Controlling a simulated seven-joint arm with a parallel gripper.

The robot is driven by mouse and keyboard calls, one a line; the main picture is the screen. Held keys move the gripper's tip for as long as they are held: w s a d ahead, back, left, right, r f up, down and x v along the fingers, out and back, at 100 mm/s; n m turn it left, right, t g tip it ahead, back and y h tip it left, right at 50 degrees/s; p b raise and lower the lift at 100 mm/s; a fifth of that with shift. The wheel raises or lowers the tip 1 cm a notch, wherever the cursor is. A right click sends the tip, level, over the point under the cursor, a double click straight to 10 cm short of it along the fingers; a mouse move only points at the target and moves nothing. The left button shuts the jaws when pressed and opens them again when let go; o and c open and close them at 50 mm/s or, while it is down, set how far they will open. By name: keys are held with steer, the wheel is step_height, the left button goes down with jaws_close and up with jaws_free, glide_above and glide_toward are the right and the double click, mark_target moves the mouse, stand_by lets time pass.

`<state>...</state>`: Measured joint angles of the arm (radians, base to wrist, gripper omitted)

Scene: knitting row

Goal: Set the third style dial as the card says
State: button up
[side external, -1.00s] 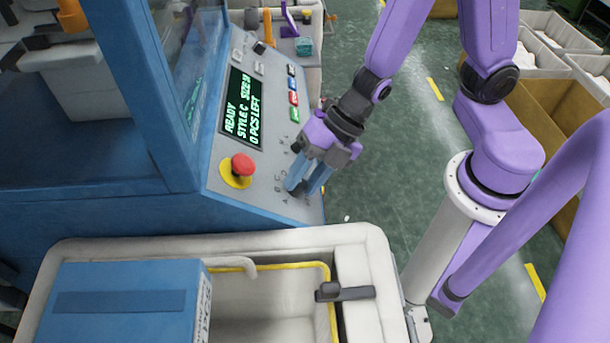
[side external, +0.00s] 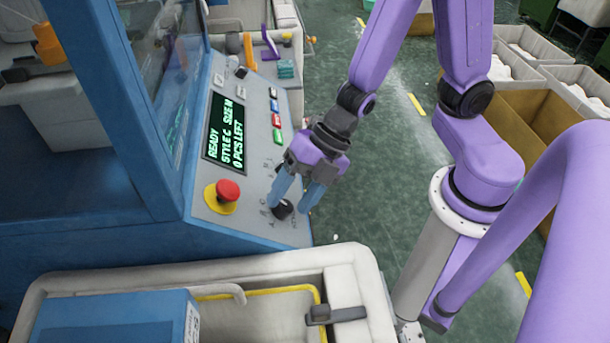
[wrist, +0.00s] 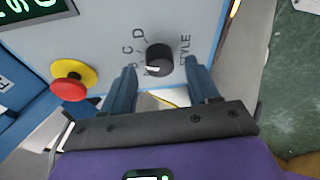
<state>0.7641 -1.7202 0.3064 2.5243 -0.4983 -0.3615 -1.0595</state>
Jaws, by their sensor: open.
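A black round style dial (side external: 283,209) sits on the lower end of the grey sloping control panel. In the wrist view the dial (wrist: 159,58) shows a white mark pointing to the lower left. The letters C and D and the word STYLE are printed around it; other letters are unclear or hidden. My gripper (side external: 289,204) is open, with its blue fingertips on either side of the dial. No readable card is in view.
The panel display (side external: 226,131) reads READY, STYLE C, SIZE M, 0 PCS LEFT. A red emergency button (side external: 228,190) on a yellow base stands left of the dial. Colored buttons (side external: 277,121) line the panel's right edge. A pale bin (side external: 335,275) stands in front.

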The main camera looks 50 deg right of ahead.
steer(key=v, duration=0.6)
stand_by(0.4)
steer(key=shift+d+r, duration=0.15)
steer(key=d+r+m+t+h, duration=0.2)
steer(key=d+r+m+h, duration=0.15)
steer(key=d+m, duration=0.55)
steer(key=s+d+m+g+h, duration=0.2)
steer(key=s+m+g+h, duration=0.1)
steer(key=s+m, duration=0.4)
steer(key=shift+s+m+g, duration=0.3)
steer(key=shift+s+g, duration=0.3)
steer(key=shift+s, duration=0.3)
steer(key=shift+r, duration=0.1)
